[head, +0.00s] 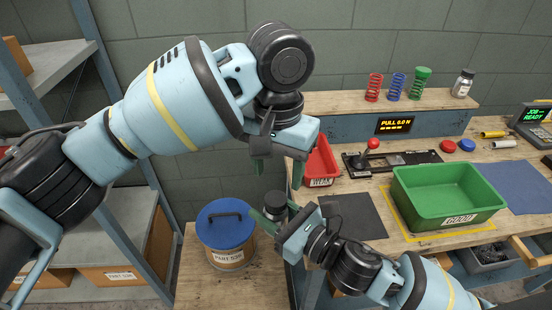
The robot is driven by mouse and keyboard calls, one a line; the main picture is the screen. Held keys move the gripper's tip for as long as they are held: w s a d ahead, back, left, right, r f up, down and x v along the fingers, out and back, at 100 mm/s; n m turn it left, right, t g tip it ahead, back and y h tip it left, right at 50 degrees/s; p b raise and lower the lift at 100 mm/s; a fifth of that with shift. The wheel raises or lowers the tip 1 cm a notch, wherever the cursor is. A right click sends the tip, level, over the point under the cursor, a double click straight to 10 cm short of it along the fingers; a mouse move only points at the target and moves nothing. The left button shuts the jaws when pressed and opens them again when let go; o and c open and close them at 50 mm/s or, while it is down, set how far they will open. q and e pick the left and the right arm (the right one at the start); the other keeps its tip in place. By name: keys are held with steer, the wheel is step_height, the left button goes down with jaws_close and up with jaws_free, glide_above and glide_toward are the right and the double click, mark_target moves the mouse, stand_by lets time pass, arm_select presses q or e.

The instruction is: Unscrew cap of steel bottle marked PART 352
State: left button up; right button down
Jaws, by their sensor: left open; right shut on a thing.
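My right gripper (276,225) is shut on a small bottle with a dark cap (275,199), held upright above the front wooden surface. Most of the bottle's body is hidden by the fingers, and no marking on it can be read. My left gripper (279,170) is open and points down just above the cap, with its fingers apart and nothing between them.
A blue-lidded bin (226,235) stands left of the held bottle. A red bin (321,164), a dark mat (352,217) and a green tray (448,205) lie to the right. Several springs stand on the back shelf (330,101). A steel rack (86,25) is at left.

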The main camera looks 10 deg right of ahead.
mark_target(276, 199)
arm_select(q)
steer(key=m, duration=0.5)
steer(key=shift+r, duration=0.25)
steer(key=m, duration=0.6)
steer(key=shift+r, duration=0.25)
steer(key=m, duration=0.4)
steer(key=shift+a+r+m, duration=0.1)
steer(key=shift+r+m, duration=0.05)
steer(key=shift+m, duration=0.25)
steer(key=m, duration=0.4)
steer(key=shift+r+m, duration=0.2)
steer(key=shift+m, duration=0.1)
steer(key=shift+f, duration=0.1)
steer(key=shift+f, duration=3.9)
